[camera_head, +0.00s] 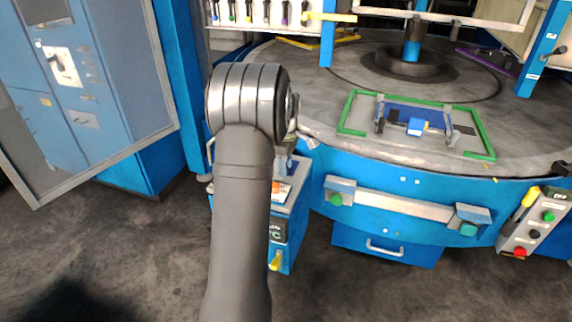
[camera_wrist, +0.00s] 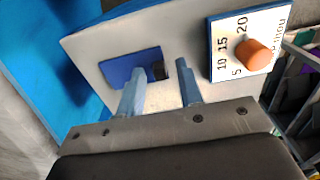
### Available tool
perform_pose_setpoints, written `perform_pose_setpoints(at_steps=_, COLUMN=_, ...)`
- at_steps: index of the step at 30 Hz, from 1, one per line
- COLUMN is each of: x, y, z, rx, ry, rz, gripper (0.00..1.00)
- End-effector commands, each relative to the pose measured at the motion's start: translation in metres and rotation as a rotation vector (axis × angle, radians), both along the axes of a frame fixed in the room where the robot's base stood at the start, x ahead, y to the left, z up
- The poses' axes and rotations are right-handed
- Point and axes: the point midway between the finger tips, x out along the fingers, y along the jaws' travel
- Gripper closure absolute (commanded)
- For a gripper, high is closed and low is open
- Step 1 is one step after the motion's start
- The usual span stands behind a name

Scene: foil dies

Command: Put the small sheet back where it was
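A small blue sheet (camera_wrist: 124,70) with a dark end piece lies on a white panel in the wrist view. My gripper (camera_wrist: 159,68) is open, its two fingers apart. The left fingertip overlaps the sheet in the picture, and the dark end shows between the tips; I cannot tell whether they touch. In the head view my arm hides most of the gripper, beside the small blue cabinet. A green frame (camera_head: 352,108) lies on the grey turntable (camera_head: 310,95), with a blue plate (camera_head: 432,117) and a small bright-blue piece (camera_head: 417,127) inside it.
A dial plate with an orange knob (camera_wrist: 253,55) stands right of the fingers. A white bar (camera_head: 390,204) runs along the turntable's front. A button box (camera_head: 530,225) is at right, and a blue cabinet with an open-looking door (camera_head: 85,85) at left.

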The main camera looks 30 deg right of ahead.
Motion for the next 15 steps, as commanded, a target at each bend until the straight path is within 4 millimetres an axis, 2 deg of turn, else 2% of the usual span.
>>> perform_pose_setpoints(at_steps=5, x=0.0, y=0.0, z=0.004, rx=-0.001, ry=-0.001, rz=0.0, gripper=0.67)
perform_pose_setpoints(at_steps=8, x=0.001, y=0.0, z=0.015, rx=-0.001, ry=-0.003, rz=0.0, gripper=0.67)
perform_pose_setpoints(at_steps=15, x=0.001, y=0.0, z=0.066, rx=-0.003, ry=-0.004, rz=0.0, gripper=0.67)
